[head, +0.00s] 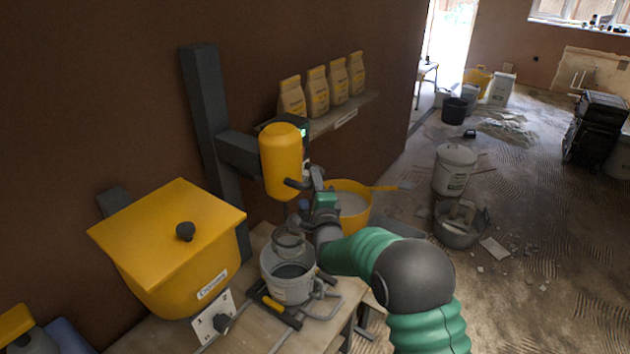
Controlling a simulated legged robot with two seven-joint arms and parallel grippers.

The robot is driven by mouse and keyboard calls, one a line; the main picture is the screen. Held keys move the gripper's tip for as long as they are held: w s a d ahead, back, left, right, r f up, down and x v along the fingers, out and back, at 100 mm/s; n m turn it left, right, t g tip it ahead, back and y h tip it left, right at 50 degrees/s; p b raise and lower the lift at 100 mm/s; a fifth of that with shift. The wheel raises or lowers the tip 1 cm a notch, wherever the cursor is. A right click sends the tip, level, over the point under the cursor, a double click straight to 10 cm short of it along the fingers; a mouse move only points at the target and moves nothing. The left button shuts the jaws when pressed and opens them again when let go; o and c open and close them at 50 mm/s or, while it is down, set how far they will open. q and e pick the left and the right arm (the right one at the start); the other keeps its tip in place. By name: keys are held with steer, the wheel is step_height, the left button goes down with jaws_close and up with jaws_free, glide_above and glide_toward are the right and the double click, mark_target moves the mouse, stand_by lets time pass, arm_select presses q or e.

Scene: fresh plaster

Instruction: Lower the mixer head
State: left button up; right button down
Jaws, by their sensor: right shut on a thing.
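The mixer head (282,160) is a yellow motor body carried on an arm from a dark upright column (204,120) at the wall. It is up, well above the grey mixing bucket (287,287) on the bench. A round grey part (288,243) shows over the bucket's mouth. My right gripper (310,180) is at the lower right of the mixer head, shut on its dark handle (296,184). The grip itself is small and partly hidden. My left gripper is out of view.
A yellow lidded hopper (165,240) stands left of the bucket. A yellow tub (349,205) of pale material sits behind my right wrist. Several bags (317,92) line a wall shelf (335,118). Buckets (455,168) and rubble lie on the floor at right.

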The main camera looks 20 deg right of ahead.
steer(key=shift+a+f, duration=0.1)
steer(key=shift+f, duration=0.1)
stand_by(0.7)
step_height(320, 180, down, 19)
steer(key=b, duration=1.8)
steer(key=shift+s+a+f, duration=0.1)
steer(key=shift+f, duration=0.05)
steer(key=c, duration=1.3)
jaws_free()
steer(key=shift+r, duration=0.25)
